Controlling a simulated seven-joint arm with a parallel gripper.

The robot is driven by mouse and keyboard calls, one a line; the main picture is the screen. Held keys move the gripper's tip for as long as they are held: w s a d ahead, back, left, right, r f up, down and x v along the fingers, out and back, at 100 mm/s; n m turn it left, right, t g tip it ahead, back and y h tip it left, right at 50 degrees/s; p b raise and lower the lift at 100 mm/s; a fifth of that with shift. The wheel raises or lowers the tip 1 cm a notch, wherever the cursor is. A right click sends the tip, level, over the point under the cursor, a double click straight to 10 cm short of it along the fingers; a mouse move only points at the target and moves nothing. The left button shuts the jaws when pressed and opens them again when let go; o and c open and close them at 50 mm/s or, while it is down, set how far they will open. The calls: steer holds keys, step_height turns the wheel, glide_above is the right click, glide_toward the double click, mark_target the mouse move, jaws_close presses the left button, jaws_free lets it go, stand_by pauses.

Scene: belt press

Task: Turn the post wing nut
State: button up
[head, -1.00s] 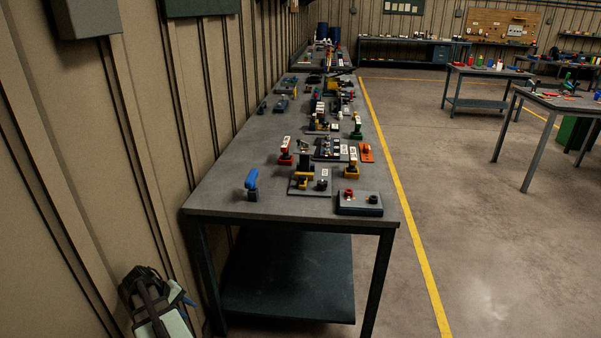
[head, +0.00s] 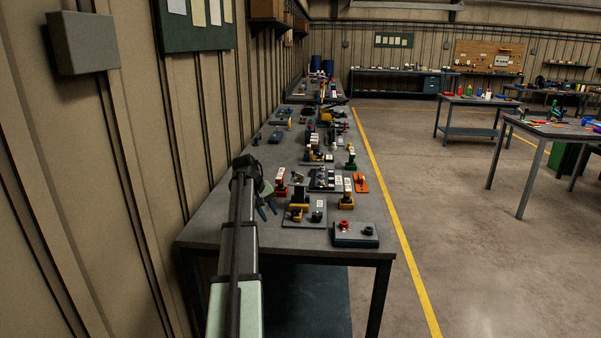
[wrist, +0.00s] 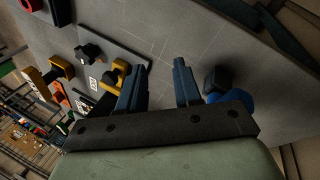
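My gripper (head: 267,210) is over the near left part of the long bench, its blue-grey fingers apart and empty. In the wrist view the gripper (wrist: 160,66) has bare grey bench top between its fingertips. A blue handle (wrist: 235,101) with a dark block (wrist: 217,82) is just right of the fingers, partly hidden by the gripper body; my arm hides it in the head view. A dark lobed knob (wrist: 88,53) sits on a grey plate (wrist: 125,50), left of the fingers, beside a yellow-based fixture (wrist: 118,76). I cannot tell which piece is the post wing nut.
The bench (head: 215,226) carries several fixtures to the right and behind. A grey box with a red button (head: 344,224) is at the near right corner. A ribbed wall (head: 130,150) runs close along the left. The bench front edge is clear.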

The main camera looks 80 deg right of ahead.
steer(key=s+d+r+n+t, duration=0.1)
steer(key=s+d+r+t, duration=0.15)
steer(key=d+r, duration=0.3)
steer(key=s+d+r+t, duration=0.1)
steer(key=s+d+r, duration=0.3)
steer(key=d, duration=0.2)
steer(key=n+t, duration=0.2)
steer(key=t, duration=0.1)
glide_toward(300, 176)
steer(key=x, duration=0.8)
steer(key=shift+w+d+r, duration=0.15)
steer(key=shift+w+d, duration=0.05)
steer(key=shift+d, duration=0.15)
steer(key=shift+c, duration=0.5)
jaws_close()
